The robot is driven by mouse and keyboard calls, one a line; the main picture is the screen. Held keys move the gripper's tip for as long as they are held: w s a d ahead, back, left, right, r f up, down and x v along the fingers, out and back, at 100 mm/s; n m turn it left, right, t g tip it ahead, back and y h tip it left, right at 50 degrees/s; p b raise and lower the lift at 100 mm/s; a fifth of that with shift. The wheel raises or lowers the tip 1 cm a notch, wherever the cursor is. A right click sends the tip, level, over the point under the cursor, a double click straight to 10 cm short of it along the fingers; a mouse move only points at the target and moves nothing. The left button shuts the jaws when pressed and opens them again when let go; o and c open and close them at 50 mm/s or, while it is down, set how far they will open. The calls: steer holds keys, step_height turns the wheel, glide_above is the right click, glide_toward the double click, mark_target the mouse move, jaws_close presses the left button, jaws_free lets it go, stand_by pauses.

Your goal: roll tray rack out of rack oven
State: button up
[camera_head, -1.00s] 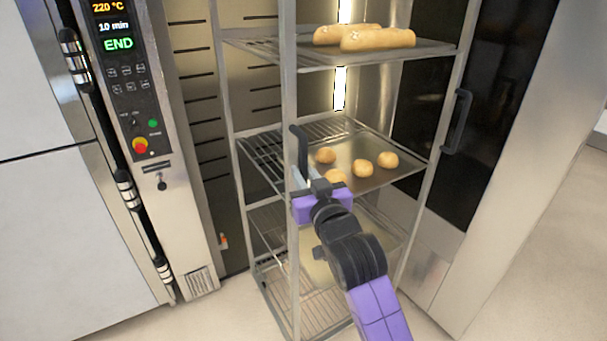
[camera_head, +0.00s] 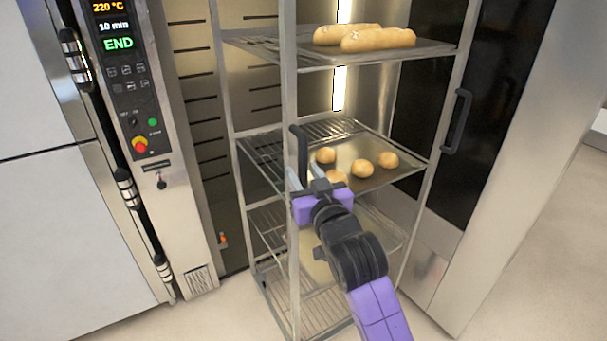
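A black vertical handle (camera_head: 301,150) is on the near post. My gripper (camera_head: 307,180) is at the lower part of this handle, with its grey fingers beside it. Whether they close on the handle is unclear. The rack's wheels are not visible.
The oven's control panel (camera_head: 122,75) on the left reads 220 °C, 10 min and END. The oven door (camera_head: 425,130) with a black handle stands right of the rack. Bare floor (camera_head: 215,320) shows in front, and more lies at the far right.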

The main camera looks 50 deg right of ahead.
steer(key=b+v, duration=0.2)
steer(key=v, duration=0.5)
steer(key=shift+s+a, duration=0.15)
steer(key=shift+s, duration=0.2)
